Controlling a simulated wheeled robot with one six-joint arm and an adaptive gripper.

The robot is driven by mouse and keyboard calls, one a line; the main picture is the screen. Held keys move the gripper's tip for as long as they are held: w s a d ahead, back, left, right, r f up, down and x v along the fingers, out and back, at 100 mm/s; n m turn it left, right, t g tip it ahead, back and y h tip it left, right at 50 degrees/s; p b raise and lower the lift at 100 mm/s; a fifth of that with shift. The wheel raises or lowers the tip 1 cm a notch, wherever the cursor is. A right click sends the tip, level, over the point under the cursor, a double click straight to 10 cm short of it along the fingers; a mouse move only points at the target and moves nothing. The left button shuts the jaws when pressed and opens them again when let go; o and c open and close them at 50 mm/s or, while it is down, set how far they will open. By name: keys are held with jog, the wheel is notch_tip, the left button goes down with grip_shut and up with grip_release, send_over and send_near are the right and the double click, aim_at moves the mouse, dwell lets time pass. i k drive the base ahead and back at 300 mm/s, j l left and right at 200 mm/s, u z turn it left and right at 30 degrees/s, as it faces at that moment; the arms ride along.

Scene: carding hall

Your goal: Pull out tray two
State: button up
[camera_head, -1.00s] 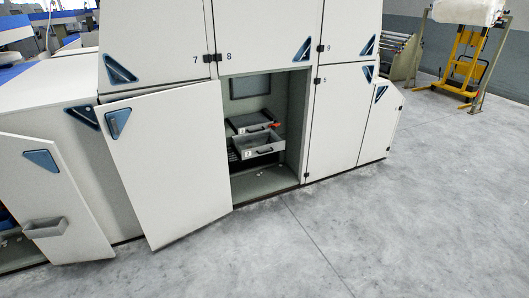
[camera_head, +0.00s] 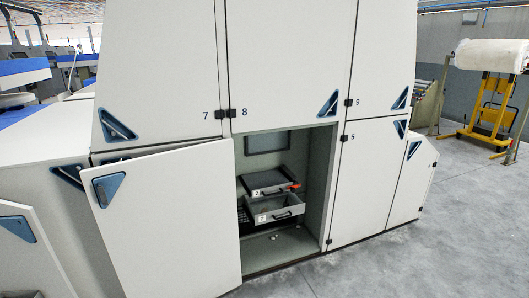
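Two grey trays sit one above the other inside an open cabinet bay. The upper tray (camera_head: 270,182) has a dark handle and a small white label that looks like a 2. The lower tray (camera_head: 287,205) stands further out, with a dark handle on its front and a white label too small to read surely. A small red part (camera_head: 295,186) is at the right end of the upper tray. My gripper is not in view.
An open white door (camera_head: 165,220) stands at the left of the bay. Closed panels marked 7, 8, 9 and 5 surround the opening. Grey floor (camera_head: 400,265) is clear at right. A yellow lift (camera_head: 490,110) with a white roll stands at the back right.

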aim_at(273, 203)
jog(key=i, duration=1.9)
jog(key=i+u, duration=0.2)
jog(key=i, duration=0.25)
jog(key=i+l+u, duration=0.2)
jog(key=i, duration=0.25)
jog(key=i+l+u, duration=0.2)
jog(key=i, duration=0.25)
